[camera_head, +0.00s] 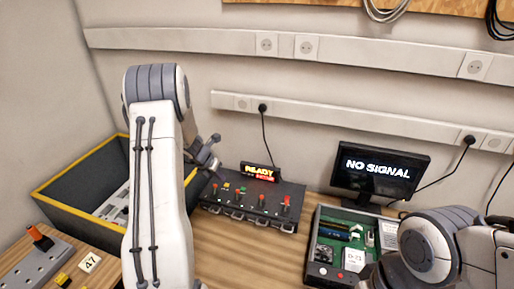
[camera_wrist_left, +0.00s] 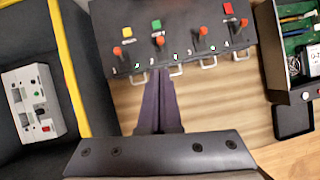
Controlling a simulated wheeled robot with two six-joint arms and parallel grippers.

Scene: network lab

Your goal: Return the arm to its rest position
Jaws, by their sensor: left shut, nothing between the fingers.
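My left arm (camera_head: 155,190) rises from the bottom of the head view and bends over at the top. My left gripper (camera_head: 207,152) hangs beyond it, between the dark bin and the switch panel. In the left wrist view its two dark fingers (camera_wrist_left: 159,100) are together with nothing between them, and their tips point at the panel's front edge. My right arm (camera_head: 430,248) shows at the lower right of the head view; its gripper does not show.
A switch panel (camera_head: 253,203) with levers and a READY display stands behind the desk's middle. A yellow-rimmed bin (camera_head: 75,175) holding a pale device (camera_wrist_left: 32,103) is at left. An open green-board case (camera_head: 340,218) and a NO SIGNAL monitor (camera_head: 380,170) are at right. Bare desk (camera_head: 235,250) lies between.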

